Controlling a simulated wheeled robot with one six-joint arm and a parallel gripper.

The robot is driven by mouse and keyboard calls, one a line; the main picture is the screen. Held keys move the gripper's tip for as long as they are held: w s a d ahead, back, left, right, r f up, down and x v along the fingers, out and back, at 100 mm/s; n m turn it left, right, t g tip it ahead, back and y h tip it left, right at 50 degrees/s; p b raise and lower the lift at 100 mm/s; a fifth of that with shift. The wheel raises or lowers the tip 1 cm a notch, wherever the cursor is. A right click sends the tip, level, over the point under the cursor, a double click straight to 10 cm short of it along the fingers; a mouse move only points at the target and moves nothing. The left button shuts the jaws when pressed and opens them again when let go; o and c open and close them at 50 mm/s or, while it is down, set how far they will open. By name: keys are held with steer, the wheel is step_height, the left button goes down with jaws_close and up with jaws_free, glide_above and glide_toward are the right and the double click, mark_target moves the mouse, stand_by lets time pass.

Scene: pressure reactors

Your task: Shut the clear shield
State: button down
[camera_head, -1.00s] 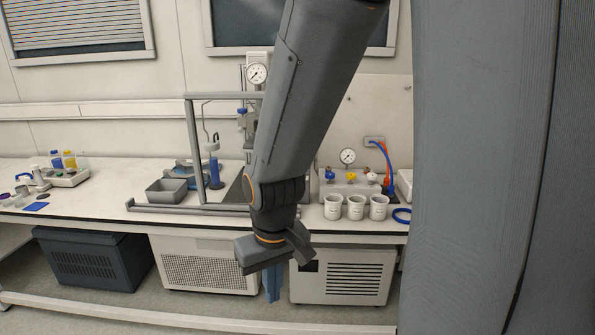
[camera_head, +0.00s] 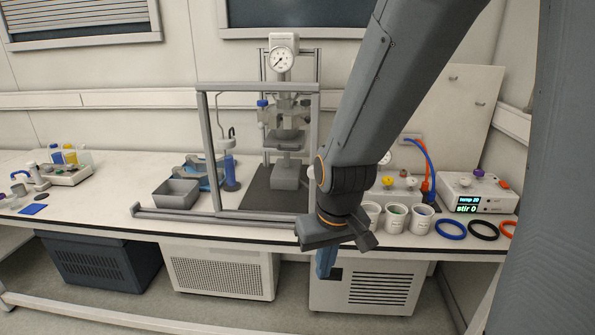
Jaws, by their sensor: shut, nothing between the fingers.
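The clear shield is a see-through panel in a grey frame (camera_head: 208,150), standing upright above a low grey rail (camera_head: 190,215) on the bench. Its right post and the right end of the rail are partly hidden by my arm. The reactor stand (camera_head: 285,140), with a round gauge (camera_head: 281,60) on top, shows behind and through the right part of the frame. My gripper (camera_head: 327,264) is shut and empty. It points down in front of the bench's front edge, below and right of the shield in the picture, not visibly touching it.
A grey bin (camera_head: 177,193) and a blue cylinder (camera_head: 230,170) stand near the shield's left post. White cups (camera_head: 420,219), coloured rings (camera_head: 450,230) and a stirrer unit (camera_head: 478,192) are at right. The rail's left stretch has free bench in front.

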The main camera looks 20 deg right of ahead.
steer(key=w+a+f+n+t+b, duration=0.1)
steer(key=w+a+n+t, duration=0.15)
steer(key=w, duration=0.45)
steer(key=w+a+f+n+t+b, duration=0.1)
steer(key=w+a+t, duration=0.15)
steer(key=w, duration=0.45)
steer(key=n+t+h+b, duration=0.4)
steer(key=n+t+h, duration=0.35)
steer(key=h, duration=0.25)
glide_toward(302, 176)
steer(key=s+a+r, duration=0.1)
steer(key=s+a, duration=0.1)
steer(key=a, duration=0.3)
steer(key=shift+t, duration=0.25)
steer(key=x, duration=0.3)
steer(key=p+x, duration=0.1)
steer(key=x, duration=0.3)
steer(key=p+x, duration=0.1)
steer(key=x, duration=0.2)
steer(key=shift+d+r, duration=0.35)
steer(key=shift+s+d+p, duration=0.25)
steer(key=shift+s+d, duration=0.05)
steer(key=shift+d, duration=0.3)
steer(key=shift+s+d+p, duration=0.2)
steer(key=shift+s+d, duration=0.15)
steer(key=shift+d, duration=0.2)
steer(key=shift+s+d+f, duration=0.1)
steer(key=shift+s+d, duration=0.1)
steer(key=shift+d, duration=0.35)
